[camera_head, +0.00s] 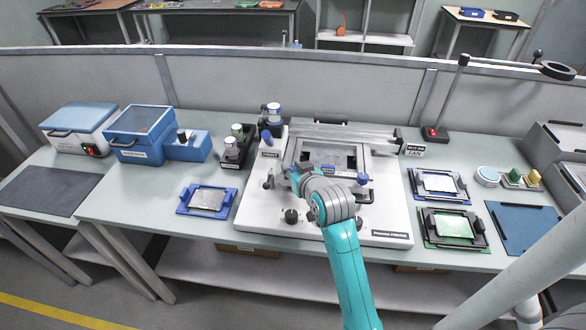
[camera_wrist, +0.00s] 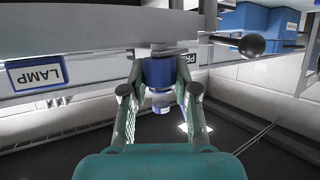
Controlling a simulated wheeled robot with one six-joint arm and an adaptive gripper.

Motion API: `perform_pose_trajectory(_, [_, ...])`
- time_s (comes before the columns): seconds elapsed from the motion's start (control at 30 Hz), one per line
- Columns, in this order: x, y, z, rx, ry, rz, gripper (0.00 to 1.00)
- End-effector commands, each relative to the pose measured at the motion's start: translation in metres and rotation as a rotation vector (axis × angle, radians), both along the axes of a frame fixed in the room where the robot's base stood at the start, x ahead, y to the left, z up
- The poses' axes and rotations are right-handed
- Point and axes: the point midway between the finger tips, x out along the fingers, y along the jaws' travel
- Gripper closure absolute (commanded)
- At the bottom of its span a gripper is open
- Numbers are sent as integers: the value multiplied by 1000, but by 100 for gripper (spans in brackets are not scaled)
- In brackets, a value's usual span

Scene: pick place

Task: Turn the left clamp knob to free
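A blue round knob (camera_wrist: 159,72) sits under a pale metal bar in the wrist view, with a paler cylindrical end below it. My gripper (camera_wrist: 160,88) has one finger on each side of this knob, close to its sides. I cannot tell whether the fingers press on it. A blue-edged label reading LAMP (camera_wrist: 35,74) shows upside down at the left on the bar. In the head view my gripper (camera_head: 297,180) is at the left front of the printer's frame, and my wrist hides part of it. Another blue knob (camera_head: 362,178) shows at the frame's right.
The white printer base (camera_head: 385,222) carries dark front knobs (camera_head: 291,216). A black ball-ended lever (camera_wrist: 251,45) sticks out right of the gripped area. A board in a blue holder (camera_head: 207,199) lies to the left; more boards (camera_head: 440,184) lie to the right. Table is clear at front left.

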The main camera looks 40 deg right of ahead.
Motion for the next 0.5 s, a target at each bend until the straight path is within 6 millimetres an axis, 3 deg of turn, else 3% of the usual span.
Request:
perform_pose_trajectory(0.27, [0,-1,0,0,1,11,100])
perform_pose_trajectory(0.5, [0,-2,-1,3,2,122,100])
